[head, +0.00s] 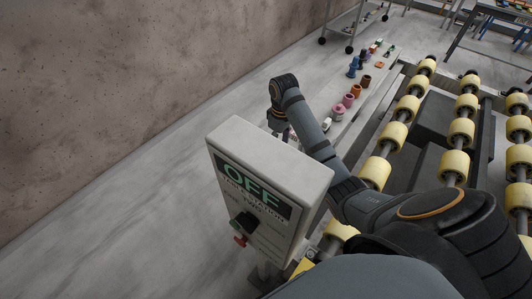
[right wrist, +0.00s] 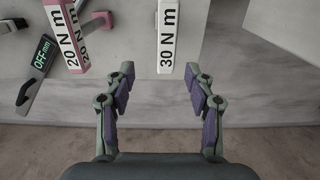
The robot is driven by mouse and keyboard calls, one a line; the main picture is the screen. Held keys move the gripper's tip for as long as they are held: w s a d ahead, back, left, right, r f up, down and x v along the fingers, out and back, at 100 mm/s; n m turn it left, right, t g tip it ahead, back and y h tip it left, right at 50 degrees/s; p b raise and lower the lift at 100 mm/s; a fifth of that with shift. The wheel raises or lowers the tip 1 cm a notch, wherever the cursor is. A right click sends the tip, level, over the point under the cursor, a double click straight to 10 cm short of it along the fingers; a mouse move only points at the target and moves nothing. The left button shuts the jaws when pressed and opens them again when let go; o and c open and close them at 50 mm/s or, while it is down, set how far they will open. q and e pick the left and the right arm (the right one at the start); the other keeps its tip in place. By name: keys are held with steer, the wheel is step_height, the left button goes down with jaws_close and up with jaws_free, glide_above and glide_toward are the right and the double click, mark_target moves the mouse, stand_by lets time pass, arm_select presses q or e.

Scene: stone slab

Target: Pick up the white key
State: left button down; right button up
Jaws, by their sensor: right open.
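The white key (right wrist: 167,45), labelled "30 N m", lies on a pale slab in the right wrist view, with its upper end cut off by the frame edge. My right gripper (right wrist: 159,76) is open and empty. The key's near end lies just ahead of the gap between its two fingertips, slightly right of centre. I cannot tell the height between them. In the head view my right arm reaches past the grey OFF box, which partly hides the gripper. A small white piece (head: 327,124) beside the arm there may be the key. My left gripper is not in view.
In the right wrist view a pink key (right wrist: 65,38) marked "20 N m" and a black OFF piece (right wrist: 37,68) lie left. The OFF box (head: 262,180) stands close to my arm. Yellow rollers (head: 407,108) run along the right. Several coloured pieces line the ledge.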

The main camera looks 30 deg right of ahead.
steer(key=shift+s, duration=0.75)
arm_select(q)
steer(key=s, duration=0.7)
arm_select(e)
steer(key=shift+s+a+f, duration=0.1)
steer(key=shift+s+f, duration=0.15)
steer(key=shift+f, duration=0.3)
steer(key=shift+s+f, duration=0.25)
steer(key=shift+f, duration=0.3)
steer(key=shift+w+f, duration=0.25)
steer(key=shift+f, duration=0.3)
steer(key=shift+w+f, duration=0.2)
steer(key=shift+f, duration=0.7)
steer(key=shift+s+a+f+p, duration=0.1)
steer(key=shift+a+f+p, duration=0.05)
steer(key=shift+f+p, duration=0.5)
step_height(320, 180, down, 3)
steer(key=shift+f, duration=0.1)
steer(key=shift+p, duration=0.3)
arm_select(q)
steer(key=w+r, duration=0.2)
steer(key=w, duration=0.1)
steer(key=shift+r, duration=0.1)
arm_select(e)
steer(key=shift+f, duration=0.2)
